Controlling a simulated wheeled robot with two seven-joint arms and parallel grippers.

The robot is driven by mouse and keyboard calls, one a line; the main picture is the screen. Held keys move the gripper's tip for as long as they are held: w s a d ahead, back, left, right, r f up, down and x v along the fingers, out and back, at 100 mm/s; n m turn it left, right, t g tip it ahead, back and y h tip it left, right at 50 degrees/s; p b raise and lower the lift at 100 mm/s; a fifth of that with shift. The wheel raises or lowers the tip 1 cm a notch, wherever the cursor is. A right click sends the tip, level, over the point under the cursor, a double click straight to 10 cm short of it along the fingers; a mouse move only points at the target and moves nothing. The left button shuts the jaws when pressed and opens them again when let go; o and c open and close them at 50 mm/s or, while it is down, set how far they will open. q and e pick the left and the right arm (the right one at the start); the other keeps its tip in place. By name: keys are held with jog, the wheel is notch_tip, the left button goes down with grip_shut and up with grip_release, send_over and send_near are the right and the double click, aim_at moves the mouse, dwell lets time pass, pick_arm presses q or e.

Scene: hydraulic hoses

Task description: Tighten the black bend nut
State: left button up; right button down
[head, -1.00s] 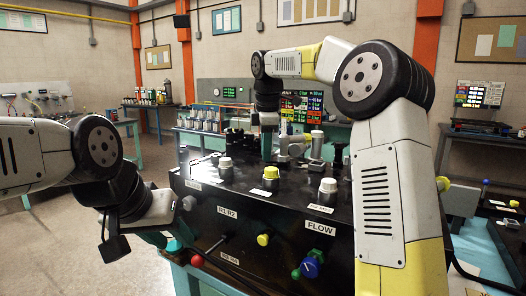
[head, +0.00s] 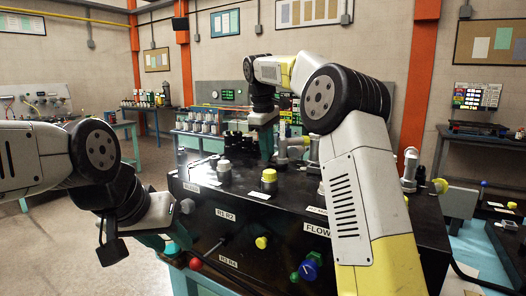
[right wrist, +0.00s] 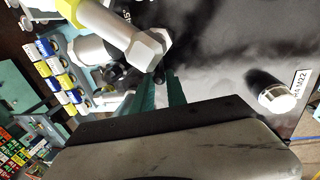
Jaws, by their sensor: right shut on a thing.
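My right gripper (head: 266,145) reaches down to the back of the black console, among its fittings. In the right wrist view its teal fingers (right wrist: 162,90) are shut on a small dark part at their tips, which I take to be the black bend nut (right wrist: 158,75); it is mostly hidden. A pale hex nut on a light pipe (right wrist: 149,48) lies just beyond the fingertips. My left gripper (head: 165,243) hangs low at the console's left front, its teal fingers partly hidden by the arm; I cannot tell its opening.
The black console (head: 215,205) carries a yellow-capped fitting (head: 269,177), a white-capped fitting (head: 224,166), a blue knob (head: 306,270) and a red knob (head: 196,264). A white-capped stud (right wrist: 277,97) stands beside the right hand. My right forearm covers the console's right part.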

aim_at(265, 165)
jog(key=shift+d+m, duration=0.1)
jog(key=shift+m, duration=0.2)
jog(key=c, duration=1.3)
grip_release()
jog(key=shift+c, duration=0.2)
notch_tip(265, 165, up, 8)
jog(key=s, duration=0.1)
jog(key=shift+a+f, duration=0.15)
jog(key=shift+a, duration=0.3)
jog(key=shift+s, duration=0.15)
